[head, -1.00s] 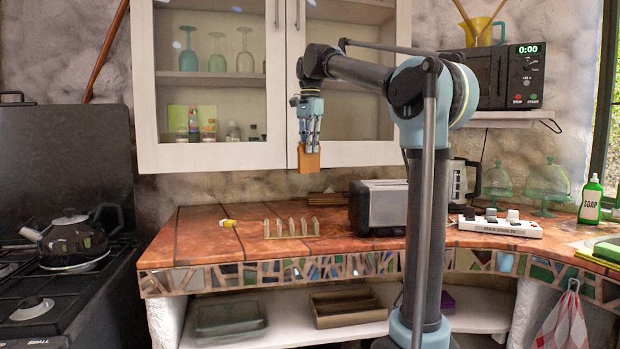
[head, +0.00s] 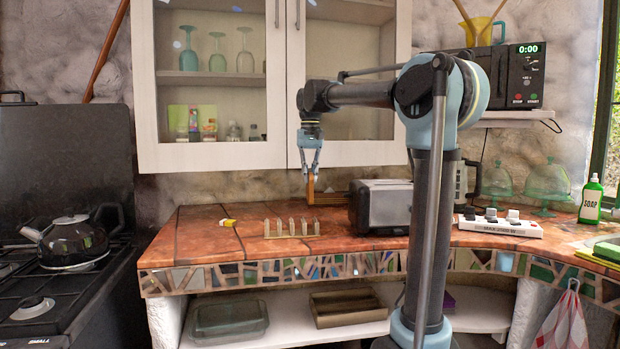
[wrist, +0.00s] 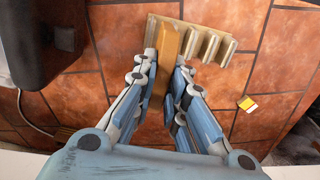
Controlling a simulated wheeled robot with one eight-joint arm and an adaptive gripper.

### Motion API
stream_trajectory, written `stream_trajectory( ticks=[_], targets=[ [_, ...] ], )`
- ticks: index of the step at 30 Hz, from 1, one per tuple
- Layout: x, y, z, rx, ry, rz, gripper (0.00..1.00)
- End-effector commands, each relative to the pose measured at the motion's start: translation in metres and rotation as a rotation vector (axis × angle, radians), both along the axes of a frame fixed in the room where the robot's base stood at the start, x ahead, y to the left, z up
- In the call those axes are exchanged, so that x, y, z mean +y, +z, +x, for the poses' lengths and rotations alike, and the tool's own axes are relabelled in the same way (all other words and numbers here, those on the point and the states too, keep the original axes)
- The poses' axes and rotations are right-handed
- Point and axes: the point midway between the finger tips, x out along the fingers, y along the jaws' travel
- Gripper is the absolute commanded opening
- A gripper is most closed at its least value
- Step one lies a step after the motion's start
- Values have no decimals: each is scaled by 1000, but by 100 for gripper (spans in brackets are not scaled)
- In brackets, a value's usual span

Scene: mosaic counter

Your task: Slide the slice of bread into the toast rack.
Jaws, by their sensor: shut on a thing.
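The slice of bread (head: 310,187) is a brown slab held upright on edge in my gripper (head: 311,172), seen thin from the side. In the wrist view the bread (wrist: 165,58) sits between the two fingers of my gripper (wrist: 164,75), which are shut on it. The toast rack (head: 291,236) is a pale, low rack with several upright dividers on the counter. In the head view the bread is above the rack's right end. In the wrist view it covers part of the rack (wrist: 212,44) near its left end, so the gap beneath is hidden.
A toaster (head: 381,207) stands close to the right of the rack; it also shows at the left in the wrist view (wrist: 35,40). A small yellow and white item (head: 228,223) lies left of the rack. The tiled counter (head: 200,245) is otherwise clear there.

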Motion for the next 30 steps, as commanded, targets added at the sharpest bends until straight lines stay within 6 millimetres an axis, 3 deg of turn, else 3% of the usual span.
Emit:
stream_trajectory(
  ticks=[21,30],
  targets=[
    [1,-42,0,0,17,0,4],
    [1,-47,0,0,17,0,4]
  ],
)
